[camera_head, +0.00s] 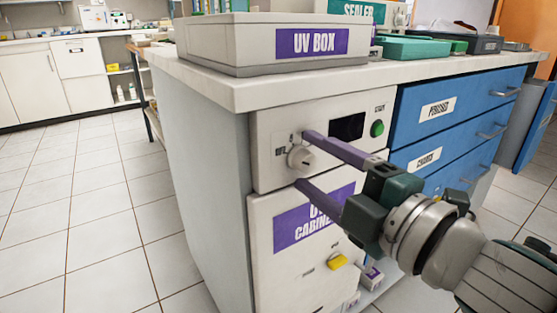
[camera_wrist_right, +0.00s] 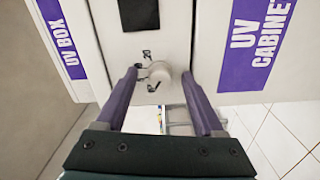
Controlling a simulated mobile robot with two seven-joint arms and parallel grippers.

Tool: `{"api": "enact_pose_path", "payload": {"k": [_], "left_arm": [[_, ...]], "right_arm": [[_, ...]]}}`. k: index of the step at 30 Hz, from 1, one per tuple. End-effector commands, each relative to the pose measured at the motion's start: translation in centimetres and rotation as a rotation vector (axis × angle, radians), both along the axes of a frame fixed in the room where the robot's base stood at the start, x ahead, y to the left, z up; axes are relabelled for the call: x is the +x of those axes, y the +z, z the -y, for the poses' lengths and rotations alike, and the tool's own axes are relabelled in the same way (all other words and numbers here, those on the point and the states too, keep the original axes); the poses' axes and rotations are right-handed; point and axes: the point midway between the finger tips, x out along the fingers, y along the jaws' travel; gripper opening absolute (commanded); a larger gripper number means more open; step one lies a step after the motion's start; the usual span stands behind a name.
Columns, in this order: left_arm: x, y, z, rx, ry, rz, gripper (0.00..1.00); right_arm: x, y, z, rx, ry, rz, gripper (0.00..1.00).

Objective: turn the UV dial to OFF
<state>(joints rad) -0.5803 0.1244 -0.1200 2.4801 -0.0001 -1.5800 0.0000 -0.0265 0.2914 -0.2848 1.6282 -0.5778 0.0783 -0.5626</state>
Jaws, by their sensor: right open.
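The UV dial (camera_head: 299,158) is a round whitish knob on the front panel of the UV cabinet (camera_head: 262,275), left of a black display. My right gripper (camera_head: 302,158) is open, with one purple finger above the dial and one below it in the head view. The right wrist view shows the dial (camera_wrist_right: 160,73) between and just beyond the two fingertips (camera_wrist_right: 162,72). I cannot tell whether either finger touches it. The small panel markings around the dial are too small to read. My left gripper is not in view.
A green button (camera_head: 377,128) sits right of the black display (camera_head: 347,127). A yellow latch (camera_head: 338,262) is on the cabinet door below. The UV box (camera_head: 270,42) stands on the counter above, and blue drawers (camera_head: 440,112) are to the right. Open floor lies left.

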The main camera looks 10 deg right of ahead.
Motion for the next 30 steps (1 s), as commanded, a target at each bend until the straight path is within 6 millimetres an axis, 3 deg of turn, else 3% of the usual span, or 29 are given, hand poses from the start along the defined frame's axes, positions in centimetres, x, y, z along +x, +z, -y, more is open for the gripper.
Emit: {"api": "enact_pose_path", "payload": {"k": [15, 21, 30], "left_arm": [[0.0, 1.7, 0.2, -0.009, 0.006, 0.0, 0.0], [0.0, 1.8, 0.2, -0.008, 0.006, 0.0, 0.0], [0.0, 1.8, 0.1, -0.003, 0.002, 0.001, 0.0]], "right_arm": [[-7.9, 0.0, 2.8, 0.0, -0.001, -0.003, 0.7], [-9.1, 0.0, 3.3, -0.001, 0.0, -0.001, 0.7], [-9.1, 0.0, 3.3, -0.001, 0.0, 0.0, 0.7]]}}
